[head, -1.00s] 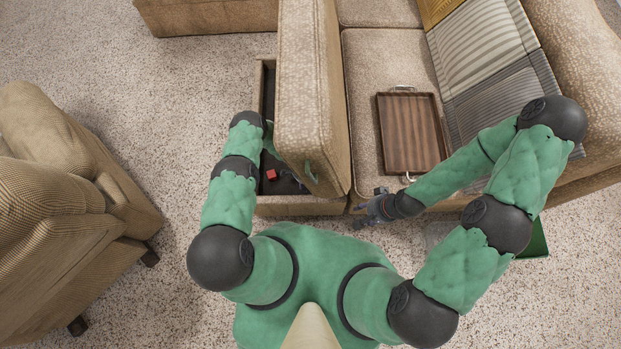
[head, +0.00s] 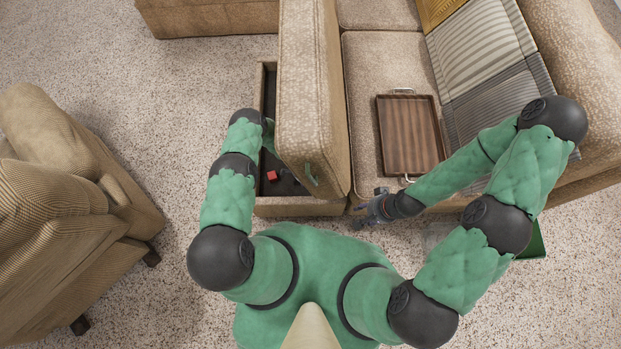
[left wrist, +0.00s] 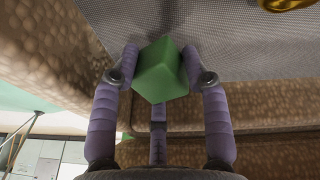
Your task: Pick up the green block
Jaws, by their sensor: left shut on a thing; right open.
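The green block (left wrist: 160,72) is between the purple fingers of my left gripper (left wrist: 163,60) in the left wrist view, with the fingers touching it on both sides. A grey mesh-like surface lies behind the block. In the head view my left arm reaches into the open storage compartment (head: 290,206), and the raised padded lid hides the gripper and the block. My right gripper (head: 361,212) is open and empty, low in front of the sofa seat.
The raised padded lid (head: 312,90) stands beside my left forearm. A red cube (head: 272,175) lies in the compartment. A wooden tray (head: 410,135) rests on the sofa seat. An armchair (head: 70,200) is at left; carpet between is clear.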

